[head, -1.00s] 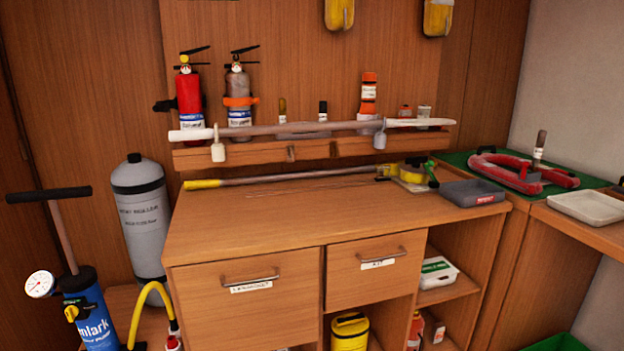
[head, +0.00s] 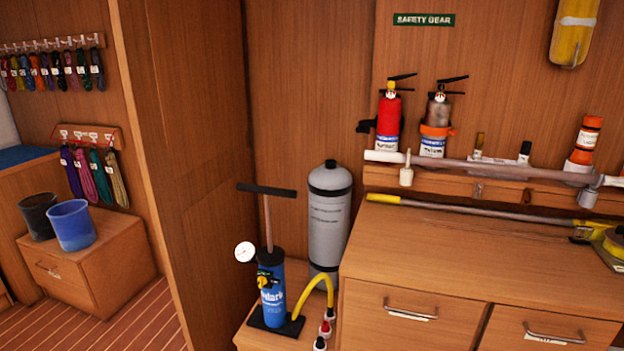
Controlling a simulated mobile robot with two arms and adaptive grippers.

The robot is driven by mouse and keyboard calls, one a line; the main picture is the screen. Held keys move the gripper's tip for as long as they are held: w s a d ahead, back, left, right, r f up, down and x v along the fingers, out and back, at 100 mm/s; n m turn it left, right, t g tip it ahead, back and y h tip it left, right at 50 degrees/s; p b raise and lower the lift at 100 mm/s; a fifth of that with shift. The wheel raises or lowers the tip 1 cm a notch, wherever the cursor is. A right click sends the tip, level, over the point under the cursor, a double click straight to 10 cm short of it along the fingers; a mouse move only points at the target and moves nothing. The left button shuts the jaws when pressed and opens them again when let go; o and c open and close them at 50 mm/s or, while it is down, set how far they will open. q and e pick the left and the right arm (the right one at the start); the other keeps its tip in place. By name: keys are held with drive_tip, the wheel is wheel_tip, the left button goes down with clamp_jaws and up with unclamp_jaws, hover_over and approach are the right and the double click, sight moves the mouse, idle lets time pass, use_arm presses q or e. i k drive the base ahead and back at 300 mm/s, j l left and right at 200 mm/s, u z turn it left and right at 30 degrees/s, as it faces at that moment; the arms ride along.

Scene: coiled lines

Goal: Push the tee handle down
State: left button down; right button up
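The black tee handle (head: 266,189) tops a thin rod that rises from the blue pump cylinder (head: 271,290). The handle is raised, with a good length of rod showing. The pump stands upright on a black foot, on a low wooden ledge left of the grey tank. A round white gauge (head: 245,252) sits at its upper left, and a yellow hose (head: 318,280) curves off to its right. Neither of my grippers is in the head view, and nothing touches the handle.
A grey tank (head: 329,215) stands close behind the pump at its right. A wooden cabinet (head: 420,300) with drawers fills the right. A wooden partition (head: 190,130) rises at the left. Floor (head: 120,310) shows clear at lower left.

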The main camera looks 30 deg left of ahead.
sight(266, 191)
drive_tip(key=u, duration=1.2)
